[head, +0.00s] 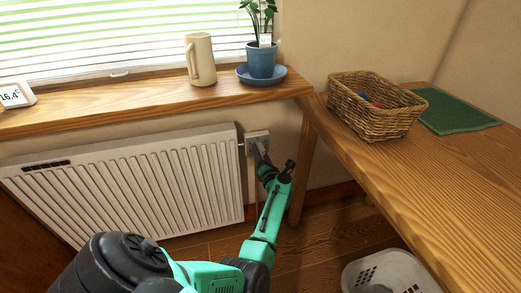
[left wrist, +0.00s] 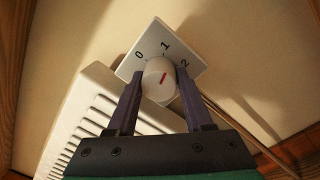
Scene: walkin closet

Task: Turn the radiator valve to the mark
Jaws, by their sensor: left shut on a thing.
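The radiator valve knob (left wrist: 159,82) is a round white knob with a red line on its face. Behind it is a square plate (left wrist: 151,46) marked 0, 1 and 2. The red line slants, its upper end towards the right, between the 1 and the 2. My left gripper (left wrist: 160,84) is shut on the knob, one dark finger on each side. In the head view the plate (head: 257,137) is on the wall at the radiator's right end; my left gripper (head: 262,158) covers most of the knob. My right gripper is not in view.
The white radiator (head: 130,185) stands left of the valve under a wooden sill (head: 140,103) with a jug (head: 201,60) and a potted plant (head: 262,62). A wooden table (head: 440,170) with a wicker basket (head: 372,105) is right. A white laundry basket (head: 390,268) is on the floor.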

